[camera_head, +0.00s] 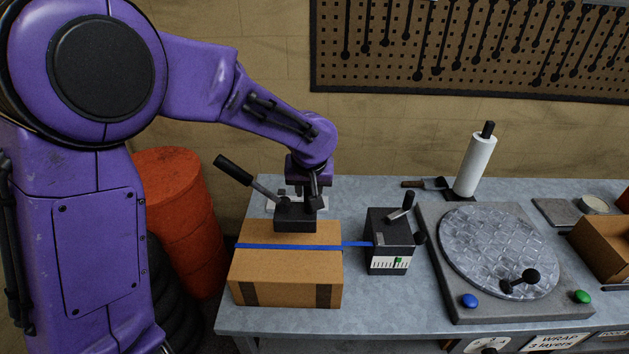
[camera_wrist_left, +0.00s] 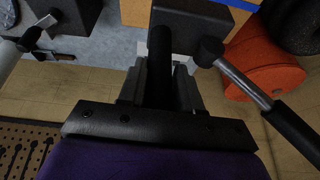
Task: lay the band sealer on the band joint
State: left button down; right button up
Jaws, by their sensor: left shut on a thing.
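The band sealer (camera_head: 295,216) is a dark block with a long black-tipped lever slanting up to the left. My left gripper (camera_head: 314,192) is shut on its upright black handle (camera_wrist_left: 159,65); the sealer block (camera_wrist_left: 195,24) hangs beyond the fingers in the left wrist view. In the head view the block overlaps the rear edge of the cardboard box (camera_head: 290,282), behind the blue band (camera_head: 290,247). I cannot tell whether it touches the box. The band crosses the box top and runs right to a dark device (camera_head: 390,240). No band joint is clearly distinguishable. My right gripper is out of view.
The grey workbench (camera_head: 380,308) carries a turntable (camera_head: 500,250) at the right, with a white roll (camera_head: 474,165) behind it. An open carton (camera_head: 605,248) stands far right. A red drum (camera_head: 175,215) stands left of the bench. A pegboard (camera_head: 470,50) hangs behind.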

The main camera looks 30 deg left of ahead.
aim_at(311, 214)
pick_arm(q)
jog(key=x, duration=0.5)
jog(key=shift+s+d, duration=0.1)
jog(key=shift+d, duration=0.3)
jog(key=shift+s+d+f, duration=0.1)
jog(key=shift+s+f, duration=0.15)
jog(key=shift+f, duration=0.25)
jog(key=shift+s+f, duration=0.25)
jog(key=shift+f, duration=0.25)
jog(key=shift+f+b, duration=0.4)
jog(key=shift+f, duration=0.15)
jog(key=shift+d+b+x, duration=0.2)
jog(key=shift+b+x, duration=0.2)
jog(key=shift+x, duration=0.55)
jog(key=shift+s, duration=0.1)
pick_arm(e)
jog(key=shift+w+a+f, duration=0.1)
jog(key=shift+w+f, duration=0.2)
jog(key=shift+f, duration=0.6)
pick_arm(q)
jog(key=shift+f, duration=0.25)
